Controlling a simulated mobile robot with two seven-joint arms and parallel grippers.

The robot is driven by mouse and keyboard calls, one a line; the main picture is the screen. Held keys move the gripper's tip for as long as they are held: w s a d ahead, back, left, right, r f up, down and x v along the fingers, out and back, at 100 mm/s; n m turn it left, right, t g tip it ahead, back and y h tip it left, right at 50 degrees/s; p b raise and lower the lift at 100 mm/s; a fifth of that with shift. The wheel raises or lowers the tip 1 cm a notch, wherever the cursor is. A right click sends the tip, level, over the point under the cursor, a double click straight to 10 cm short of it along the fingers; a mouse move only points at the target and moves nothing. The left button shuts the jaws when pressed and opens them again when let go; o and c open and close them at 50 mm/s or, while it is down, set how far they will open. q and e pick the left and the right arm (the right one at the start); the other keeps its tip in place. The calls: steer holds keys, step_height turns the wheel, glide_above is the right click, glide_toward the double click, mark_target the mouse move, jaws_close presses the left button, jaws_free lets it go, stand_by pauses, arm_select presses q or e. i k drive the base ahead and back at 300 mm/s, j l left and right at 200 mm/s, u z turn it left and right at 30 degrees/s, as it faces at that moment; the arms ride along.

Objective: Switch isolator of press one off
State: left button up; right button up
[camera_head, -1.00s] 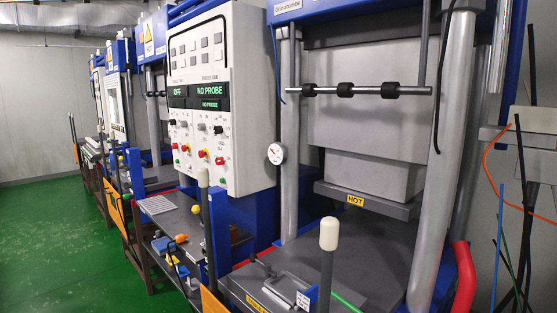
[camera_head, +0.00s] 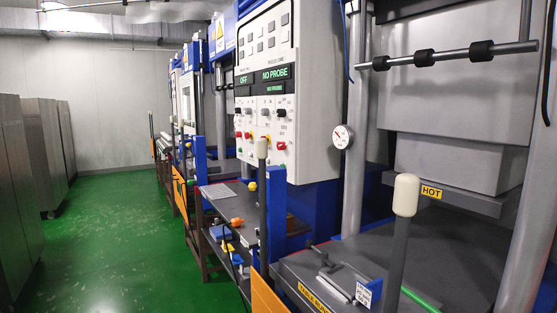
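The grey control panel (camera_head: 285,80) stands in the middle, seen at an angle. It has a left display reading OFF (camera_head: 246,80) and a right display reading NO PROBE (camera_head: 275,74). Below them are two side-by-side groups of knobs and buttons. A small red-and-yellow switch (camera_head: 266,138) sits low in the right group, near a red button (camera_head: 281,146). The left group has small red and green controls (camera_head: 243,134). The labels are too small to read, so I cannot tell which control is the isolator of press one. Neither gripper is in view.
A press with a HOT label (camera_head: 431,191) stands at right, with a round gauge (camera_head: 343,136) beside its column. White-capped levers (camera_head: 406,195) rise in front. A shelf (camera_head: 230,197) juts out below the panel. Green floor (camera_head: 120,240) is clear between the machines and grey cabinets (camera_head: 50,150).

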mark_target(281, 145)
steer(key=i+j+z, duration=0.15)
steer(key=z, duration=0.2)
steer(key=i+j+z, duration=0.25)
steer(key=z, duration=0.15)
steer(key=i+j+z, duration=0.35)
steer(key=k, duration=0.05)
